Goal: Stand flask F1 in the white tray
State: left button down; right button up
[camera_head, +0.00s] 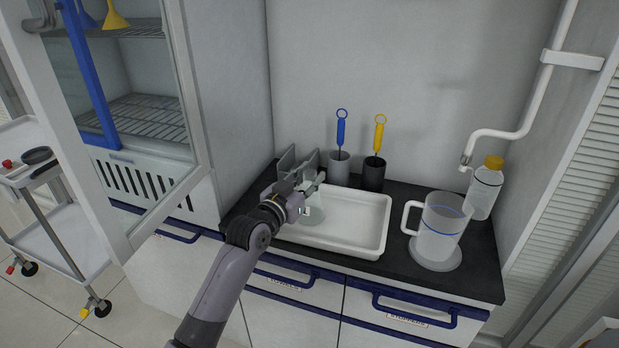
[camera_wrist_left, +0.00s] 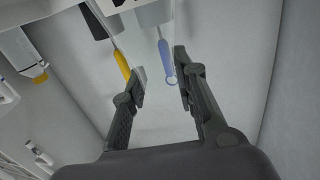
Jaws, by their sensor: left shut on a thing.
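The white tray (camera_head: 372,238) lies on the dark counter. A clear conical flask (camera_head: 314,213) with a small white label is upright at the tray's left end, its base over the tray floor. The label is too small to read, and I cannot tell if the base touches the tray. My left gripper (camera_head: 308,190) is shut on this flask near its top, partly hiding it. In the left wrist view the gripper's fingers (camera_wrist_left: 160,78) stand a little apart, and the clear glass between them is hard to make out. My right gripper is not in view.
Behind the tray, a grey holder (camera_head: 339,168) has a blue-handled brush and a black holder (camera_head: 373,175) a yellow-handled one. A grey rack (camera_head: 287,162) is close behind my gripper. A clear jug (camera_head: 440,230) and a yellow-capped bottle (camera_head: 485,190) stand right. The tray's right part is empty.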

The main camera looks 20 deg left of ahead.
pick_arm(q)
jog(key=c, duration=1.3)
grip_release()
jog(key=shift+r, duration=0.1)
jog(key=v, duration=1.2)
jog(key=shift+b, duration=0.3)
